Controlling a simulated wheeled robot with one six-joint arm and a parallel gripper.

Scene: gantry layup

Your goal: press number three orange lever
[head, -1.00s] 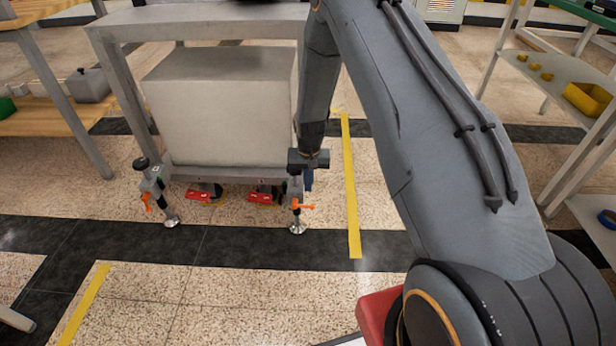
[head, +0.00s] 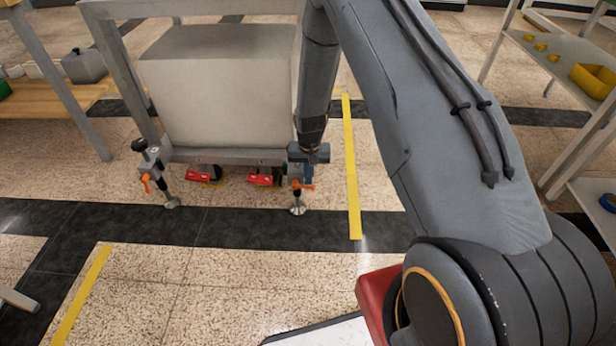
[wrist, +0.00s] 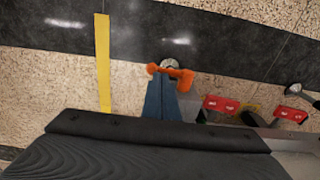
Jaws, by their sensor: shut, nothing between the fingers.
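One orange lever (head: 302,186) sits on the right front leg of the cart, above a round metal foot. It also shows in the wrist view (wrist: 182,76). Another orange lever (head: 146,183) is on the left front leg. No number on either is readable. My gripper (head: 308,178) is shut and empty, pointing down at the right lever. In the wrist view its blue fingers (wrist: 160,92) overlap the near side of that lever; I cannot tell whether they touch it. The fingers hide part of the lever's middle.
The cart frame (head: 225,156) carries a large pale block (head: 215,95). Red pedals (head: 200,174) stand under its front edge, between the legs. A yellow floor strip (head: 352,170) runs right of the cart. A wooden table stands left, shelves (head: 550,65) right. The floor in front is clear.

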